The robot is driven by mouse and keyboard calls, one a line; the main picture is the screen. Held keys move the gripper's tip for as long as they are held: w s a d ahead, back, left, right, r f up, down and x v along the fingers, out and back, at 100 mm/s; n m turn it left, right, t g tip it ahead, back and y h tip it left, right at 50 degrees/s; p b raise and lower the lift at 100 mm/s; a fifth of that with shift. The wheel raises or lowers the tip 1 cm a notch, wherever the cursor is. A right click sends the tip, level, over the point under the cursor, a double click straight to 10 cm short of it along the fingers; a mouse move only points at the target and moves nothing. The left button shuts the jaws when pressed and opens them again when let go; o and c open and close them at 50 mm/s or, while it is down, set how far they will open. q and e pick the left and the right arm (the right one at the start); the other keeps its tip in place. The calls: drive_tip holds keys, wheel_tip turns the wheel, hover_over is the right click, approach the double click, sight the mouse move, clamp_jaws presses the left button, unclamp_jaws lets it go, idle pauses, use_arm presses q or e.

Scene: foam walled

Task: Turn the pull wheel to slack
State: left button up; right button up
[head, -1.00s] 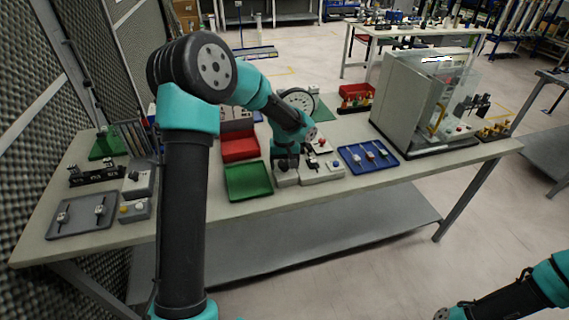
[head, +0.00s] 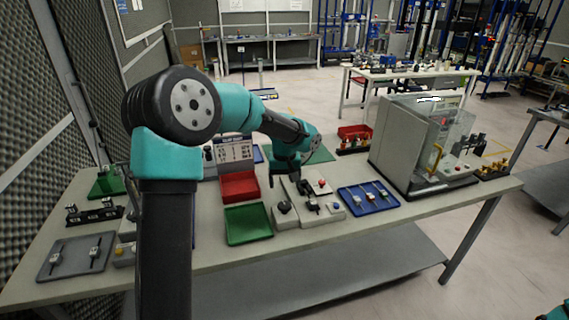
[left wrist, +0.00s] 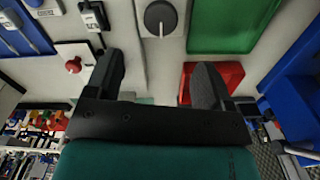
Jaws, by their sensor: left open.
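The likely pull wheel is a round black knob (head: 284,207) with a pale pointer line, on a light grey box near the table's front edge. The knob also shows at the top middle of the left wrist view (left wrist: 160,18), ahead of the fingers and between their lines. My left gripper (head: 290,183) is open and empty, above and just behind the knob, apart from it. Its two black fingers also show in the left wrist view (left wrist: 160,65). Any slack marking is too small to read. My right gripper is out of view.
A clear-fronted cabinet (head: 405,148) stands farther right.

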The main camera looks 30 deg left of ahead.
use_arm(q)
wheel_tip(320, 180, up, 7)
drive_tip(key=shift+f, duration=0.15)
idle(0.5)
